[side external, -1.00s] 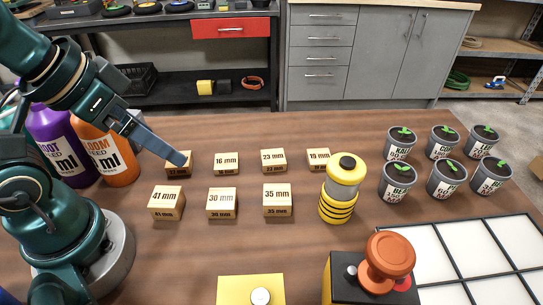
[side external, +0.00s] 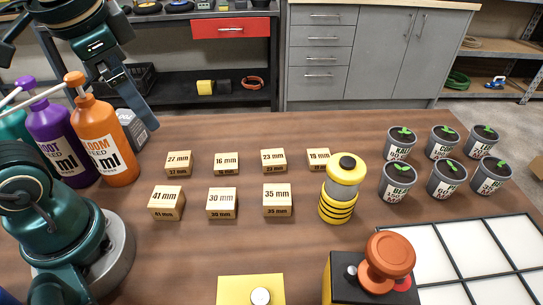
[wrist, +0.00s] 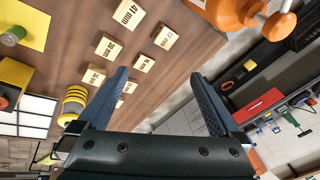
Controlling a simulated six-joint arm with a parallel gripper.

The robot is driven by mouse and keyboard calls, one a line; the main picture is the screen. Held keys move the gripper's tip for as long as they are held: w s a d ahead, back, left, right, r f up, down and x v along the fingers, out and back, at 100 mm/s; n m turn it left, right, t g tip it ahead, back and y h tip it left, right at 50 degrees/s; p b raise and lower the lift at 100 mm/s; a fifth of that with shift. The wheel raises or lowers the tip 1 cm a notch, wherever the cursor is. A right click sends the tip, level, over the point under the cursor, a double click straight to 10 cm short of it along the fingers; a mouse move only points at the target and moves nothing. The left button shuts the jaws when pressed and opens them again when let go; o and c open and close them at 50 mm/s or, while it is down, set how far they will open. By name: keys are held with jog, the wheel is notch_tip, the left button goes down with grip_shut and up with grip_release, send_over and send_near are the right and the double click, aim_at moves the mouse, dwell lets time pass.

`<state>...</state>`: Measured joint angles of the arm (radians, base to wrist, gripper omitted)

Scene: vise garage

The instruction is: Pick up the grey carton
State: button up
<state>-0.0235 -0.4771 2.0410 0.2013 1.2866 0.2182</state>
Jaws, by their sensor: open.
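The grey carton (side external: 133,129) stands on the table behind the orange bottle (side external: 103,140), which hides its left part in the side view. I cannot make it out in the wrist view. My gripper (side external: 146,122) is raised at the upper left, its fingers pointing down beside the carton. From this angle I cannot tell how far apart they are. In the wrist view my gripper (wrist: 158,73) has its two fingers wide apart with nothing held between them.
A purple bottle (side external: 58,140) stands left of the orange one. Several wooden size blocks (side external: 222,203) lie in two rows to the right. A yellow-black lantern (side external: 343,188) and several potted seedlings (side external: 447,178) stand farther right. Bare table separates the rows and bottles.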

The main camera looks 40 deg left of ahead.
jog(key=w+a+m+g+y, duration=0.3)
jog(key=a+m+g+y, duration=0.1)
jog(key=a, duration=0.5)
jog(key=m+g+y, duration=0.5)
jog(key=g, duration=0.2)
send_over(137, 125)
jog(key=w+d, duration=0.1)
jog(key=shift+t, duration=0.3)
notch_tip(137, 125, down, 16)
jog(key=shift+d+f, duration=0.1)
jog(key=shift+d, duration=0.05)
jog(key=shift+s+f, duration=0.1)
jog(key=shift+f, duration=0.1)
jog(key=shift+x, duration=2.55)
jog(key=shift+r, duration=0.1)
grip_shut()
